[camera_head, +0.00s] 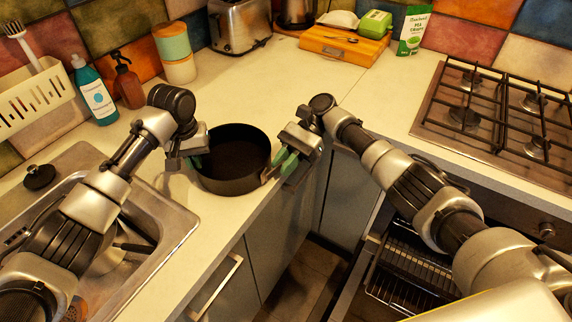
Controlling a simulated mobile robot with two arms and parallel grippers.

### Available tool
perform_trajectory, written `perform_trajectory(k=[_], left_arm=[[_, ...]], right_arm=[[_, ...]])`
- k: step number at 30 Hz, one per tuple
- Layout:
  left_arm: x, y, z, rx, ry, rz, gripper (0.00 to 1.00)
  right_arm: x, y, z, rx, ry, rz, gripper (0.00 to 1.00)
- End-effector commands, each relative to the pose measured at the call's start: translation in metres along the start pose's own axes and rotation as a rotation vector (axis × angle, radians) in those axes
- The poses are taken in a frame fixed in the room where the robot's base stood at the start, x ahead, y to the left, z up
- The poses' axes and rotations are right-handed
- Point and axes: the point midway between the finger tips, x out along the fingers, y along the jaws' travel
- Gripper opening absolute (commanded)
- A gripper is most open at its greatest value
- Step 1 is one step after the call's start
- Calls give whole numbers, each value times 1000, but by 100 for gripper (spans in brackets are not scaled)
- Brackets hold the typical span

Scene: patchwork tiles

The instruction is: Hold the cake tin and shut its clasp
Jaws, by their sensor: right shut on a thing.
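The dark round cake tin (235,185) stands upright on the counter near its front edge, its open top facing up. Its clasp (268,173) is a small grey part on the right side, partly covered by my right gripper. My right gripper (279,166) is at that side, its green-padded fingers shut on the clasp. My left gripper (191,163) is at the tin's left rim, with a green pad near the wall. How far apart its fingers are, and whether it touches the tin, is unclear.
A sink (160,215) lies left of the tin. Bottles (97,95), a canister (175,52), a toaster (239,25) and a wooden box (342,46) line the wall. A gas hob (500,120) is right, above an open oven (405,275). The counter behind the tin is clear.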

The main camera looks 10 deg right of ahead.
Motion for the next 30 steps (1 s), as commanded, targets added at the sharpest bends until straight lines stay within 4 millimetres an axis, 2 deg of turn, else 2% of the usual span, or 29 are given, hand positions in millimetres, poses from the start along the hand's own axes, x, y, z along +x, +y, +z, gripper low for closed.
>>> perform_trajectory(k=[18, 19, 22, 30], left_arm=[[0, -3, -1, -6, 3, -4, 0], [0, -3, -1, -7, 3, -4, 0], [0, -3, -1, -6, 2, -4, 0], [0, -1, 0, -2, 1, -2, 0]], right_arm=[[0, 0, -1, -12, -2, 49, 0], [0, 0, -1, -12, -2, 49, 20], [0, 0, -1, -12, -2, 48, 35], [0, -1, 0, -14, -2, 45, 37]])
